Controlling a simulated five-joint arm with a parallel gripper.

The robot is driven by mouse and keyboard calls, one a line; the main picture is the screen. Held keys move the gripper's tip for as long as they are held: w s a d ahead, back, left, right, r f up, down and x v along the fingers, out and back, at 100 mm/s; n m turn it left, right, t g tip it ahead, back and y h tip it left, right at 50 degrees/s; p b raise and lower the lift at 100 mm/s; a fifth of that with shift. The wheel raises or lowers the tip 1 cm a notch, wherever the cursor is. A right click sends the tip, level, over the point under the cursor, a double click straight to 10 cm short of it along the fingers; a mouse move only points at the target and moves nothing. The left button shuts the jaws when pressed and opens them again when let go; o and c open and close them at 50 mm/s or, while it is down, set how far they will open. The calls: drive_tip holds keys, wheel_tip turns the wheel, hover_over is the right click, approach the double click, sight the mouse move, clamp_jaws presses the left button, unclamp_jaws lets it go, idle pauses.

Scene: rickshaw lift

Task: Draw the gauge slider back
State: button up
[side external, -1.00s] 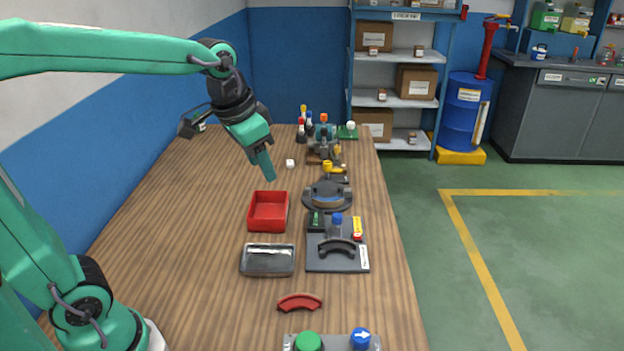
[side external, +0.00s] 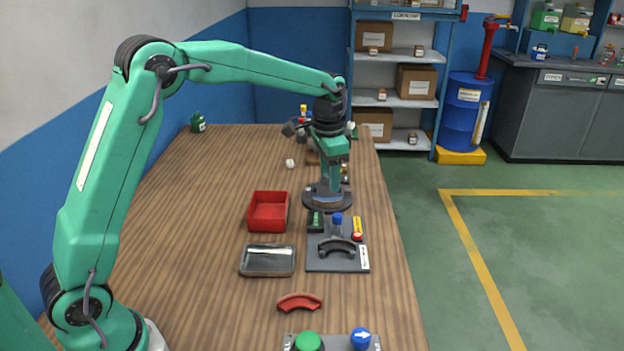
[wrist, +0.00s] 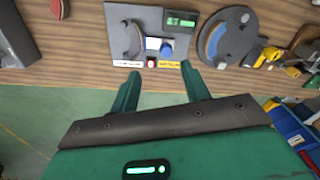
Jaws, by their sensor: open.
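The grey gauge plate (side external: 337,262) lies on the bench and carries a dark curved piece (side external: 337,246), a blue-topped knob (side external: 337,219), a green block and a yellow-and-red piece. In the wrist view, the plate (wrist: 176,20) shows a blue part (wrist: 152,43) beside a grey one and a green display block (wrist: 181,19). I cannot tell which part is the slider. My gripper (side external: 330,188) points down over the round dark fixture (side external: 345,206), behind the plate. Its fingers (wrist: 160,69) are apart and empty, with the plate beyond their tips in the wrist view.
A red tray (side external: 268,226), a metal tray (side external: 268,270) and a red curved piece (side external: 300,301) lie left and in front of the plate. A panel with green and blue buttons (side external: 332,343) is nearest the camera. The bench's left side is largely clear.

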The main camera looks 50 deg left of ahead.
hover_over(338, 215)
drive_tip(key=shift+m+g, duration=0.4)
wheel_tip(338, 215, down, 5)
drive_tip(key=shift+r, duration=0.1)
drive_tip(key=shift+f, duration=3.9)
drive_tip(key=shift+c, duration=0.3)
clamp_jaws()
